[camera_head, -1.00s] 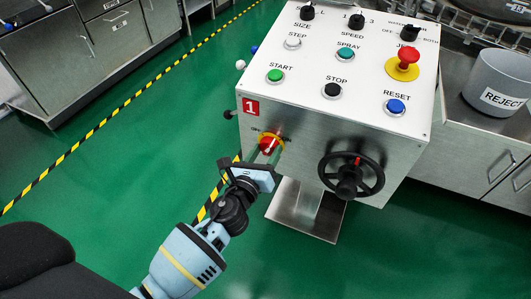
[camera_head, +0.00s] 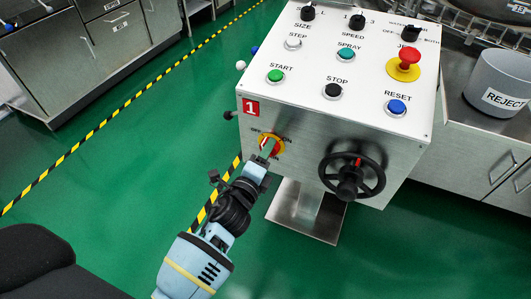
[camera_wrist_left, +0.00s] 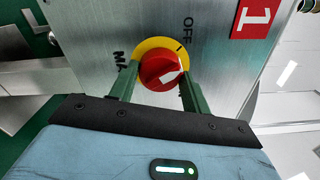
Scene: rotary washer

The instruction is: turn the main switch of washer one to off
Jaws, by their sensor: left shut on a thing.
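The main switch (camera_head: 268,147) of washer one is a red knob on a yellow round plate. It sits on the steel front of the control box, below the red "1" plate (camera_head: 251,107). My left gripper (camera_head: 267,149) is shut on the red knob, with its green fingers on either side. The left wrist view shows the knob (camera_wrist_left: 161,71) between the two fingers, with a white mark on its face and the "OFF" label (camera_wrist_left: 188,29) above it to the right. That white mark does not line up with OFF there. My right gripper is not in view.
A black handwheel (camera_head: 351,177) juts out to the right of the switch. The sloped white panel (camera_head: 310,62) above carries several buttons and selectors and a red emergency button (camera_head: 408,57). A grey "REJECT" bin (camera_head: 500,80) stands at right. Green floor is free at left.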

